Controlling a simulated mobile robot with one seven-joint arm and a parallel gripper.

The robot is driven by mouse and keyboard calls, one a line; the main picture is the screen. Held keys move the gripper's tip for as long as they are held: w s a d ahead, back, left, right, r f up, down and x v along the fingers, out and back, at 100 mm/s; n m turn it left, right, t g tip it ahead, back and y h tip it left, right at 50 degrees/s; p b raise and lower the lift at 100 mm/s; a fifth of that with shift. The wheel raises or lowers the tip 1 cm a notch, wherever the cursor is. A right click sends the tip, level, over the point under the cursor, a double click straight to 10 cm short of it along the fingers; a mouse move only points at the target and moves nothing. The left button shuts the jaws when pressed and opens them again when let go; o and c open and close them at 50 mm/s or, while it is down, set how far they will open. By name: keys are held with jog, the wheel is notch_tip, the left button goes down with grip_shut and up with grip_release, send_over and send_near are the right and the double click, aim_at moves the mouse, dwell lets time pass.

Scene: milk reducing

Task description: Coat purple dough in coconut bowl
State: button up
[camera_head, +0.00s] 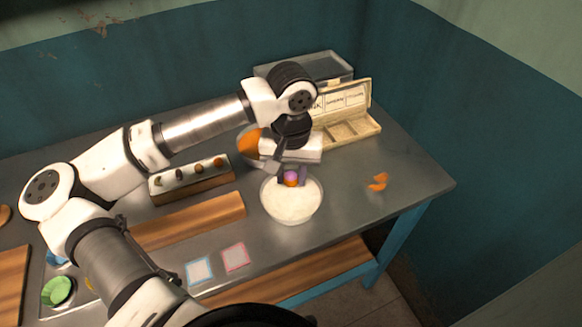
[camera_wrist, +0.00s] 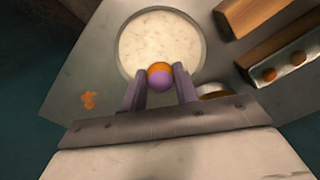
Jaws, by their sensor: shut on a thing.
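My gripper (camera_head: 291,179) is shut on a small round dough ball (camera_head: 290,175), held between the two fingers. In the wrist view the gripper (camera_wrist: 160,80) grips the ball (camera_wrist: 160,82), which looks purple on one part and orange on the other. The coconut bowl (camera_head: 291,213) holds white coconut and stands on the table below the gripper. In the wrist view the bowl (camera_wrist: 160,40) lies beyond the fingertips, and the ball overlaps its near side. I cannot tell whether the ball touches the coconut.
A tray (camera_head: 190,183) with several small balls stands left of the bowl, behind a wooden board (camera_head: 190,225). A compartment box (camera_head: 345,132) is at the back. Orange pieces (camera_head: 378,181) lie to the right. Two small cards (camera_head: 235,257) lie in front. Bare table surrounds the bowl's right side.

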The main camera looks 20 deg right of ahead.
aim_at(293, 202)
notch_tip(293, 202, down, 2)
jog(key=shift+f+b, duration=0.25)
jog(key=shift+b, duration=0.4)
notch_tip(293, 202, down, 5)
jog(key=b, duration=0.6)
jog(key=shift+f+b, duration=0.3)
jog(key=shift+b, duration=0.35)
dwell(1.1)
jog(key=shift+b, duration=0.45)
dwell(1.2)
jog(key=shift+s+d+b, duration=0.1)
jog(key=shift+s+b, duration=0.1)
jog(key=shift+b, duration=0.25)
jog(key=shift+s+d+b, duration=0.1)
jog(key=shift+d+b, duration=0.2)
jog(key=shift+b, duration=0.2)
jog(key=shift+d+b, duration=0.2)
jog(key=shift+b, duration=0.15)
jog(key=shift+w+d+b, duration=0.1)
jog(key=shift+w+b, duration=0.3)
jog(key=shift+b, duration=0.1)
jog(key=shift+w+a+b, duration=0.3)
jog(key=shift+a+b, duration=0.05)
jog(key=shift+b, duration=0.2)
